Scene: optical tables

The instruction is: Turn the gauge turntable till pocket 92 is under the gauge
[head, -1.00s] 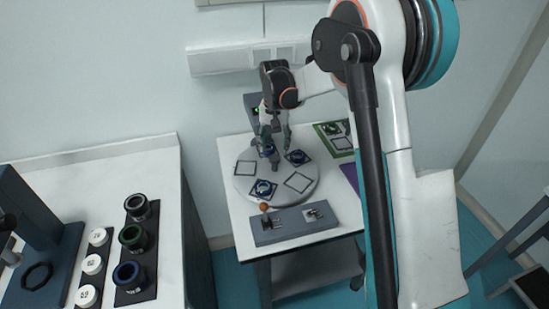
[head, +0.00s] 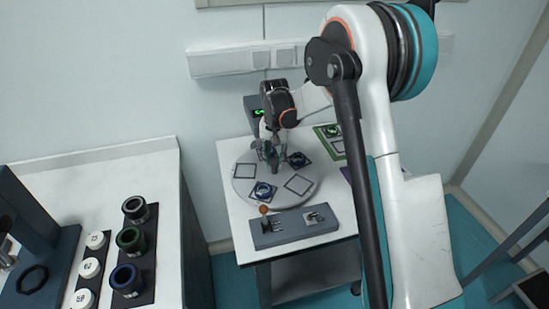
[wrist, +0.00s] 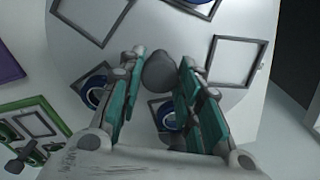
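The gauge turntable (head: 275,200) is a round pale grey disc on a white table. It carries square pockets. Some hold blue rings, such as the front one (head: 262,191); others are empty frames (head: 298,184). No pocket number is readable. A dark grey knob (wrist: 158,72) stands on the disc in the wrist view. My gripper (head: 270,165) is low over the disc's middle. In the wrist view my gripper (wrist: 162,62) is open, with one teal finger on each side of the knob; contact cannot be told. The gauge, with a green display (head: 257,113), is partly hidden behind my arm.
A grey block with metal fixtures (head: 295,226) and an orange ball (head: 264,209) sit at the turntable's front. A green-framed panel (head: 330,132) lies at the back right. The left bench (head: 90,185) holds dark ringed jars (head: 130,240) and white numbered caps (head: 90,268).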

